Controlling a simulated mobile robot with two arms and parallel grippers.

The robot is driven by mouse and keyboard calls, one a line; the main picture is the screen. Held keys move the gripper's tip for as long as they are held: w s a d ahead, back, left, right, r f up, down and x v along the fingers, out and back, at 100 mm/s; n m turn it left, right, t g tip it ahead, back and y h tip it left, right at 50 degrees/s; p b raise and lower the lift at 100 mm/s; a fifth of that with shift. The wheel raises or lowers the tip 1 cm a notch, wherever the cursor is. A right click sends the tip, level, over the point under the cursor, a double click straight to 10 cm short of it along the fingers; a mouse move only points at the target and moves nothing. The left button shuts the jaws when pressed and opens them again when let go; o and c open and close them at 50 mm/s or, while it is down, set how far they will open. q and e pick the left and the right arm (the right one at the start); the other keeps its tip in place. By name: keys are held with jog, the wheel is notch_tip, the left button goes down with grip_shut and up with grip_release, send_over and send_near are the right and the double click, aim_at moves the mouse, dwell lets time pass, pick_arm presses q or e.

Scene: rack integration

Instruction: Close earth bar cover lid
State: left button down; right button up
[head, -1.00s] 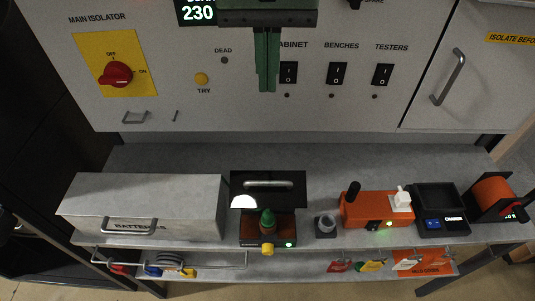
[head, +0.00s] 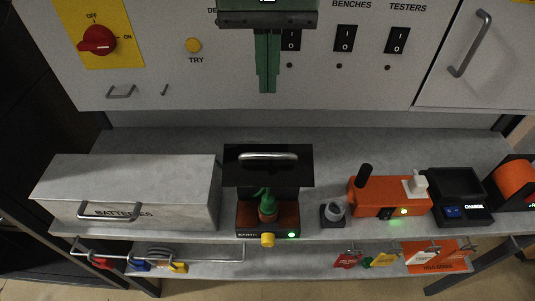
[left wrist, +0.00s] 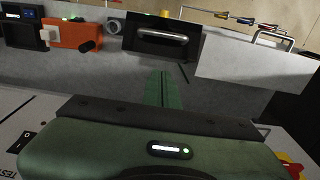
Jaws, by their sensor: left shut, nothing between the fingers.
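The earth bar box (head: 250,222), labelled EARTH, stands near the bench's front edge. Its black cover lid (head: 235,170) with a metal handle (head: 268,156) stands raised behind the box, so the inside shows. A green-topped clamp or plug (head: 267,207) sits in the open box. My left gripper (head: 267,90) hangs in front of the panel, above and apart from the lid, its green fingers shut and empty. In the left wrist view the fingers (left wrist: 162,76) point toward the black lid (left wrist: 190,48) and its handle (left wrist: 162,36), with a gap between. My right gripper is not seen.
A grey batteries box (head: 130,180) stands left of the earth box. To the right are a small grey socket (head: 333,213), an orange unit (head: 385,192) and a black charger (head: 455,190). A rail and tags (head: 440,255) hang below the front edge. The switch panel rises behind.

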pick_arm(q)
jog(key=p, duration=0.3)
send_over(268, 146)
notch_tip(268, 146, down, 10)
jog(key=shift+a+r, duration=0.1)
jog(key=s, duration=0.1)
jog(key=s+p, duration=0.1)
jog(key=s, duration=0.1)
jog(key=shift+s+f+p, duration=0.15)
jog(key=shift+f+p, duration=0.15)
jog(key=shift+f, duration=0.1)
jog(key=shift+s+f, duration=0.2)
jog(key=shift+s, duration=0.05)
